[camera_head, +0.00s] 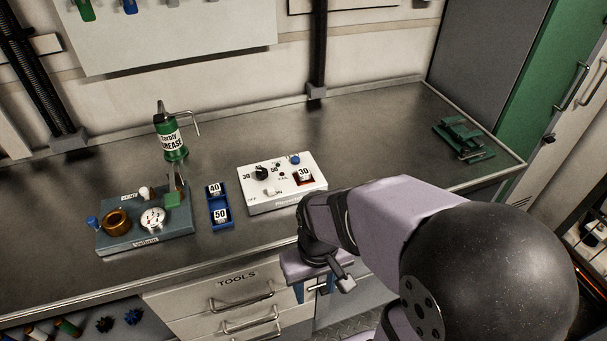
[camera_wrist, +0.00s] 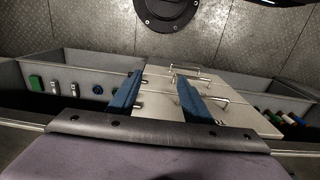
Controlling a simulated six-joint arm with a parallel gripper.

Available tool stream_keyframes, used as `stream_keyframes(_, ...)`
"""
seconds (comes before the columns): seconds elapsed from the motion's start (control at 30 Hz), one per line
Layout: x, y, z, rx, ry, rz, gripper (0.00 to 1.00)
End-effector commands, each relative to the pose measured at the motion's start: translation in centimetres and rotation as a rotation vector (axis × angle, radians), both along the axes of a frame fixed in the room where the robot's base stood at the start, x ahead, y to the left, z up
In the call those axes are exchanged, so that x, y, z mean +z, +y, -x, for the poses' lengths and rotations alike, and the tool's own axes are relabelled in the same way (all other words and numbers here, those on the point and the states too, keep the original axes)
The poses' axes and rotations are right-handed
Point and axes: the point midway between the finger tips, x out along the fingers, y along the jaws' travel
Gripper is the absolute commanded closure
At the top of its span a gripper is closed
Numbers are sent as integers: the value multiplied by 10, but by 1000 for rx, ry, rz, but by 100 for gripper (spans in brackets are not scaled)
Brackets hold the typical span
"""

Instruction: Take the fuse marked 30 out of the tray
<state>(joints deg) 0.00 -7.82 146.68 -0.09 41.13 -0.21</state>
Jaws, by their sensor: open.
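The blue tray (camera_head: 231,221) lies on the counter and holds a fuse marked 40 (camera_head: 214,189) and a fuse marked 50 (camera_head: 221,215). A fuse marked 30 (camera_head: 304,175) sits in a red holder at the right of the white box (camera_head: 262,204), not in the blue tray. My gripper (camera_head: 315,289) is at the counter's front edge, right of and below the white box. In the wrist view my gripper (camera_wrist: 158,78) shows two blue fingers apart with nothing between them. No fuse shows in the wrist view.
A grey block (camera_head: 178,224) with a gauge and copper coil stands left of the tray. A green grease can (camera_head: 171,142) stands behind it. A green clamp-like item (camera_head: 463,138) lies far right. Drawers (camera_head: 245,302) are below; the counter's back middle is clear.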

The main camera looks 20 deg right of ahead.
Motion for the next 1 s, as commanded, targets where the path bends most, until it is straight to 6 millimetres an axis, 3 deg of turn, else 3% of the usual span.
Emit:
stream_keyframes(0.13,2,-2,-6,-11,-17,2,55)
stream_keyframes(0.27,6,-9,-24,-40,-77,8,55)
stream_keyframes(0.6,29,-49,-111,-175,-396,24,55)
stream_keyframes(1.0,43,-81,-181,-118,-770,28,55)
